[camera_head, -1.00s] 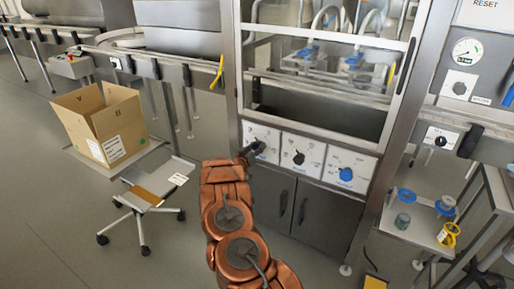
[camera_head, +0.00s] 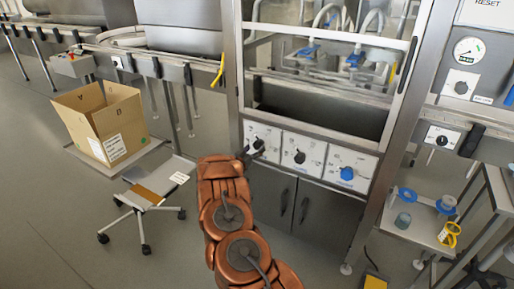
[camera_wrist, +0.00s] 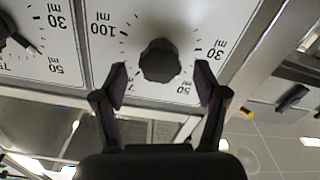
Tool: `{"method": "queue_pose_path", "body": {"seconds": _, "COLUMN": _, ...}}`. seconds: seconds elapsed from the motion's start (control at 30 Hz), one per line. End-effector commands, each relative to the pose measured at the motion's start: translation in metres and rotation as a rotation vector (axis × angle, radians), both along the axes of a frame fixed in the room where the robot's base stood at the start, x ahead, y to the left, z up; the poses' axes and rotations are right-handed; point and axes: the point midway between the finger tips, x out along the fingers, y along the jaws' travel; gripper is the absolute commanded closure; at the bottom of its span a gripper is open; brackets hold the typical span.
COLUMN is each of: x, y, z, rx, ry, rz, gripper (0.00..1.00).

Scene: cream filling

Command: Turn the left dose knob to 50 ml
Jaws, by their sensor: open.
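The left dose knob (camera_head: 258,144) is dark and sits on the leftmost white dial panel of the machine. In the wrist view the knob (camera_wrist: 160,61) appears upside down, with marks for 30, 50 and 100 ml around it. I cannot make out where its pointer stands. My gripper (camera_wrist: 160,84) is open, its two fingers spread on either side and slightly short of the knob, with visible gaps. In the head view my gripper (camera_head: 244,154) is small and partly hidden by my arm, just in front of the knob.
A middle dark knob (camera_head: 299,157) and a blue knob (camera_head: 347,173) sit on neighbouring panels to the right. Cabinet doors (camera_head: 290,203) are below.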

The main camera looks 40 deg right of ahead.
Motion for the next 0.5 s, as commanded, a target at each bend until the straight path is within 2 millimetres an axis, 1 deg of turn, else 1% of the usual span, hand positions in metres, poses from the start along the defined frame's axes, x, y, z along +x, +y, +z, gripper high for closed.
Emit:
{"method": "queue_pose_path", "body": {"seconds": 0.03, "x": -0.001, "y": 0.009, "z": 0.000, "rx": 0.002, "ry": 0.001, "rz": 0.003, "gripper": 0.28}}
{"method": "queue_pose_path", "body": {"seconds": 0.3, "x": -0.013, "y": 0.049, "z": 0.000, "rx": 0.002, "ry": -0.001, "rz": 0.003, "gripper": 0.28}}
{"method": "queue_pose_path", "body": {"seconds": 0.4, "x": -0.017, "y": 0.063, "z": -0.001, "rx": 0.003, "ry": 0.003, "rz": 0.004, "gripper": 0.28}}
{"method": "queue_pose_path", "body": {"seconds": 0.5, "x": -0.021, "y": 0.073, "z": -0.001, "rx": 0.001, "ry": 0.000, "rz": 0.001, "gripper": 0.28}}
